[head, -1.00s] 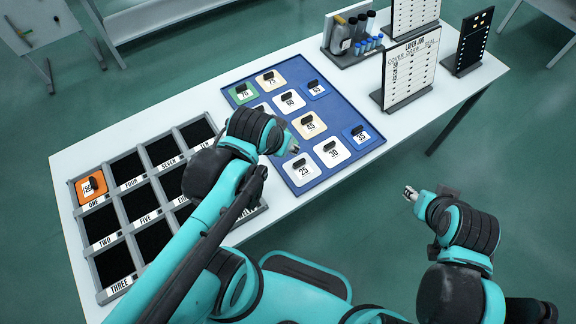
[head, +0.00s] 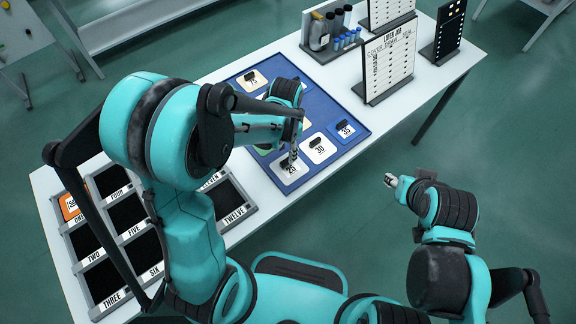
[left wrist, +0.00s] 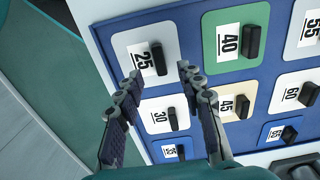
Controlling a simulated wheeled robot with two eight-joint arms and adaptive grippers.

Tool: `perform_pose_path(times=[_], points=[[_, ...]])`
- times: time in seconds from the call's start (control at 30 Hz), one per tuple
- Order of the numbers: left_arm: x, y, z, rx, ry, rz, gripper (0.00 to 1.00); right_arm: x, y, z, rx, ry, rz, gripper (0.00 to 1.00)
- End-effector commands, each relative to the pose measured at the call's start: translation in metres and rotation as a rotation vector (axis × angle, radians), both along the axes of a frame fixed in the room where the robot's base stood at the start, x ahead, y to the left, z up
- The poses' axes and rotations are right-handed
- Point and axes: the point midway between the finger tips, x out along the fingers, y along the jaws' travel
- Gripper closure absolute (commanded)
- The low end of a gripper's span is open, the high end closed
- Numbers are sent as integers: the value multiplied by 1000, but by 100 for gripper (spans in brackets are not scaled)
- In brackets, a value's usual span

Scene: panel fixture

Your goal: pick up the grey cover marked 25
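The light grey cover marked 25 (head: 287,175) lies at the near corner of the blue tray (head: 346,148), partly hidden by my left gripper (head: 293,154) in the head view. In the left wrist view the cover (left wrist: 133,45) shows its label and upright black handle. My left gripper (left wrist: 159,74) is open there, its fingertips apart on either side of the line to the handle. The handle appears just beyond the tips, not gripped. My right gripper (head: 390,180) is away from the table at the right; its opening is too small to tell.
Cover 30 (head: 321,156) sits beside cover 25, and cover 40 (left wrist: 255,17) is close by in the wrist view. Other covers fill the tray. A dark compartment rack (head: 240,229) stands left. A sign board (head: 386,90) and bottle holder (head: 331,48) stand farther back.

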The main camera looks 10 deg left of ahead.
Motion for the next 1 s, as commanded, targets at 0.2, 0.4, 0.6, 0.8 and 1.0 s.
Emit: perform_pose_path(times=[0.2, 0.4, 0.6, 0.8, 1.0], points=[[-1, 1, -30, -1, -1, 1, 62, 0, 0, -17, 0, 0, 0, 60], [-2, 2, -51, 0, -1, 2, 62, 0, 0, -25, 0, 0, 0, 60], [-2, 2, -50, 0, -1, 2, 65, 0, 0, -24, 0, 0, 0, 60], [-2, 2, -50, 0, -1, 2, 100, 0, 0, -24, 0, 0, 0, 60], [-2, 1, -50, 0, -1, 2, 100, 0, 0, -24, 0, 0, 0, 60]])
